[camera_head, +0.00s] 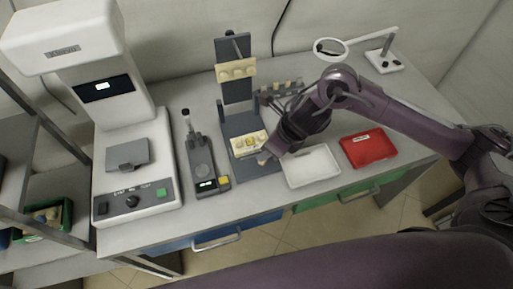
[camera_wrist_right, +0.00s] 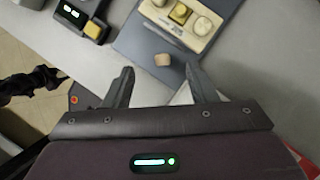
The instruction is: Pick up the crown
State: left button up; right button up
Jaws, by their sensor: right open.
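A small tan piece, which looks like the crown, lies on the dark grey base plate in the right wrist view (camera_wrist_right: 162,60). In the head view the crown (camera_head: 262,158) shows as a small pale spot beside my right gripper (camera_head: 268,152). In the wrist view my right gripper (camera_wrist_right: 160,74) is open, with its fingertips on either side of the crown and the crown slightly beyond them. I cannot tell the height gap. A cream block (camera_wrist_right: 208,33) with round pieces, the middle one yellow, sits just beyond it. My left gripper is not in view.
The grey stand (camera_head: 235,90) rises behind the block. A small device with a yellow button (camera_head: 204,170) stands left, and a large white machine (camera_head: 135,205) farther left. A white tray (camera_head: 312,168) and a red tray (camera_head: 368,148) lie right, close to my right arm.

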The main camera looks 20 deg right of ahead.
notch_tip(320, 180, down, 2)
jog(key=shift+f+n, duration=0.15)
jog(key=shift+n, duration=0.15)
jog(key=p+x, duration=0.1)
jog(key=x, duration=0.3)
jog(key=shift+s+d+f+p, duration=0.1)
jog(key=shift+d+f+p, duration=0.05)
jog(key=shift+f+p, duration=0.2)
jog(key=shift+f, duration=0.2)
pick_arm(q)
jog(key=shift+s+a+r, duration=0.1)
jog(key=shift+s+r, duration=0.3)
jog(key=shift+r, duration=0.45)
pick_arm(e)
jog(key=c, duration=1.1)
